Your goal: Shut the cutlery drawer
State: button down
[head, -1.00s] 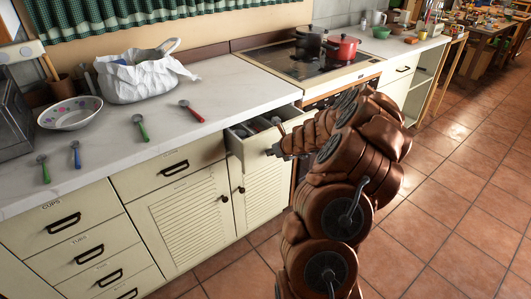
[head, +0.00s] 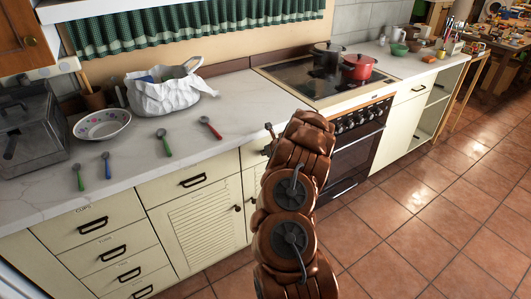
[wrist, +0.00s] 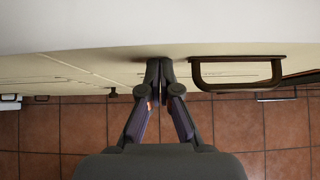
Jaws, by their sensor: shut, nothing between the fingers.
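The cutlery drawer front (head: 253,154) is a cream panel under the worktop, left of the oven, mostly hidden behind my arm in the head view. No open drawer box shows there; the visible part looks in line with the cabinet, though I cannot tell if it is fully flush. In the wrist view, the cream drawer front (wrist: 130,68) runs below the white worktop edge, with a dark bar handle (wrist: 236,62) to the right of my gripper. My gripper (wrist: 160,64) is shut and empty, its fingertips at the front, apparently touching it.
The white worktop (head: 225,110) carries several spoons, a patterned bowl (head: 102,125) and a white bag (head: 165,95). The oven (head: 355,150) stands right of the drawer, with a black pot and a red pot (head: 358,68) on its hob. The tiled floor (head: 430,220) is clear at right.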

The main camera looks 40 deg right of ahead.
jog(key=shift+w+r, duration=0.2)
jog(key=shift+w, duration=0.1)
jog(key=shift+w+r, duration=0.15)
jog(key=shift+r, duration=0.05)
jog(key=s+a+r+b, duration=0.1)
jog(key=s+r, duration=0.5)
jog(key=s, duration=0.6)
jog(key=shift+a+b, duration=0.4)
jog(key=shift+b, duration=0.25)
